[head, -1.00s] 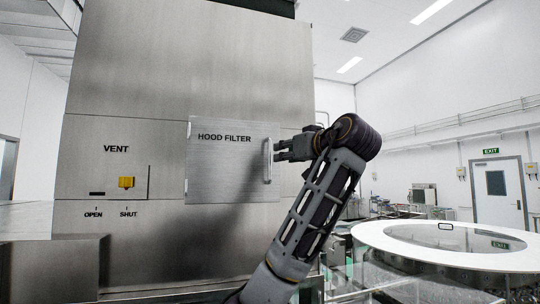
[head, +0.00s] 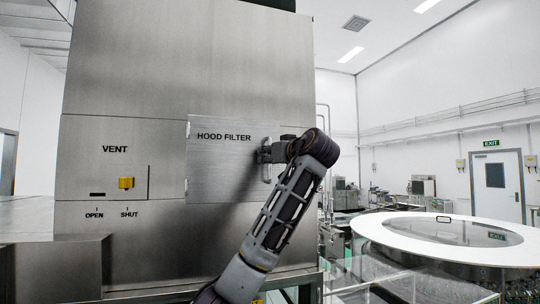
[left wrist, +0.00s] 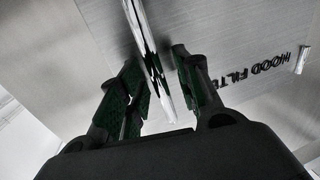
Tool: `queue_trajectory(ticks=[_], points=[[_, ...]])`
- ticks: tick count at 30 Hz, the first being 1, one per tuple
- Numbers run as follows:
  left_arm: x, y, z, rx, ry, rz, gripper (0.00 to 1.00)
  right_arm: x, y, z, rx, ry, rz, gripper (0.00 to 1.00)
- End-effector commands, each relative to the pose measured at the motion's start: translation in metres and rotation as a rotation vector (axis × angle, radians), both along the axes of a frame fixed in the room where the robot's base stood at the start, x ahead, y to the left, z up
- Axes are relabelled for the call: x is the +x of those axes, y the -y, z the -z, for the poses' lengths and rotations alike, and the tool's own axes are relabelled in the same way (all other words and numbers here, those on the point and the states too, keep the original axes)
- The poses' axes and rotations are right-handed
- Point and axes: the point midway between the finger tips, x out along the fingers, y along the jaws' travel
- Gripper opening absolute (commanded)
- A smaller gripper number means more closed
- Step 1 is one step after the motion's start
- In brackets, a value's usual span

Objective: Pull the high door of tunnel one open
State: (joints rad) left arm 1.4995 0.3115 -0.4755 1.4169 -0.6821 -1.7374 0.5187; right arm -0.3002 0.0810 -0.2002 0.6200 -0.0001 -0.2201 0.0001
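The high door (head: 218,170) is a square metal panel lettered HOOD FILTER on the steel housing, and it looks closed, flush with the front. Its upright bar handle (head: 267,174) is near the right edge. My left gripper (head: 266,152) is at the upper part of this handle and partly hides it. In the left wrist view the shiny handle (left wrist: 150,55) runs between the fingers of my left gripper (left wrist: 158,75), with gaps seen on both sides. The fingers are open around the bar. My right gripper is not in view.
A vent panel with a yellow slider (head: 126,183) above OPEN and SHUT marks is left of the door. A steel block (head: 60,265) juts out at the lower left. A round white-rimmed glass table (head: 400,236) stands at the right.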

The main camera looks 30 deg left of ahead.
Motion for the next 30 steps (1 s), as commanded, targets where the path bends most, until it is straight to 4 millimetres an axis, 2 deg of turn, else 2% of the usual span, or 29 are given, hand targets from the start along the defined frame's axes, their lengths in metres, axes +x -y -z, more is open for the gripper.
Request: queue_trajectory(ticks=[7,15,30], points=[[0.0002,-0.0002,0.0005,0.000,0.000,0.000,0.34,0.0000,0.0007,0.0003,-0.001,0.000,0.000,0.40],[0.0001,0.0000,0.0004,0.000,0.000,0.000,0.00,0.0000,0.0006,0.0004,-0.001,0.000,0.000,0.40],[-0.0010,-0.0016,0.0006,0.000,0.001,0.003,0.00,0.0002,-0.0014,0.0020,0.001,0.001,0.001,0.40]])
